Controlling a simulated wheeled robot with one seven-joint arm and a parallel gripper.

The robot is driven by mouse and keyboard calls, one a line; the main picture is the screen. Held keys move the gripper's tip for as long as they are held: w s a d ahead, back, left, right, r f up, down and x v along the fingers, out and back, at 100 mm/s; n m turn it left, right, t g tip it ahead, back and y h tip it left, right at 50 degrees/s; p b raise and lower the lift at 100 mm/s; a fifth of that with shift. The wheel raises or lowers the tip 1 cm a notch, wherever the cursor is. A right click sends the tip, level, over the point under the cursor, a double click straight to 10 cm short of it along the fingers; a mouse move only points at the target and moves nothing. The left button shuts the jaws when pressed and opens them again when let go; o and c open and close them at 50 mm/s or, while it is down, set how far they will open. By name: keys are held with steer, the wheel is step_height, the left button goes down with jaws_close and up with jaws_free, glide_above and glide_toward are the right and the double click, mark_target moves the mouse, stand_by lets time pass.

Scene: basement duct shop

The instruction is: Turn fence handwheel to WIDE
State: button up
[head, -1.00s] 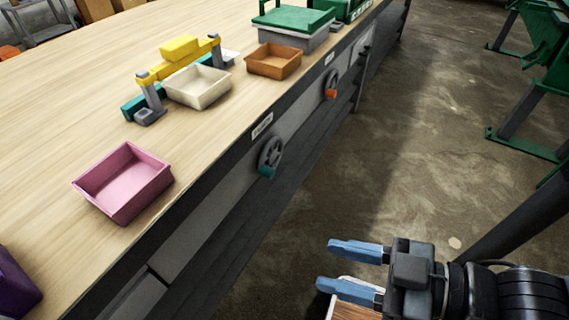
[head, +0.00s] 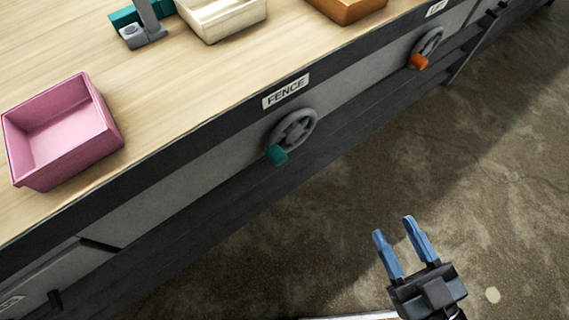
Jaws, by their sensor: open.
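The fence handwheel (head: 297,127) is a dark grey spoked wheel on the front of the bench, with a teal knob (head: 277,155) at its lower left. A white label (head: 286,92) reading FENCE sits just above it on the bench edge. No WIDE mark can be read. My gripper (head: 393,243) has two blue fingers, apart and empty. It is over the floor, below and to the right of the handwheel, and not touching it.
A second handwheel (head: 430,45) with an orange knob (head: 418,62) is further right on the bench front. A pink bin (head: 58,132), a cream bin (head: 222,20) and an orange-brown bin (head: 348,8) stand on the bench top. The floor (head: 480,170) in front is clear.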

steer(key=w+a+f+n+y+b, duration=0.2)
steer(key=w+a+f+y+b, duration=0.15)
steer(key=w+f, duration=0.35)
steer(key=n+y+b, duration=0.2)
steer(key=y+b, duration=0.2)
glide_toward(282, 162)
steer(key=w+a, duration=0.2)
steer(key=w, duration=0.1)
steer(key=x, duration=0.3)
steer(key=r+x, duration=0.1)
steer(key=x, duration=0.3)
steer(key=shift+s+r, duration=0.1)
steer(key=shift+c, duration=0.3)
jaws_close()
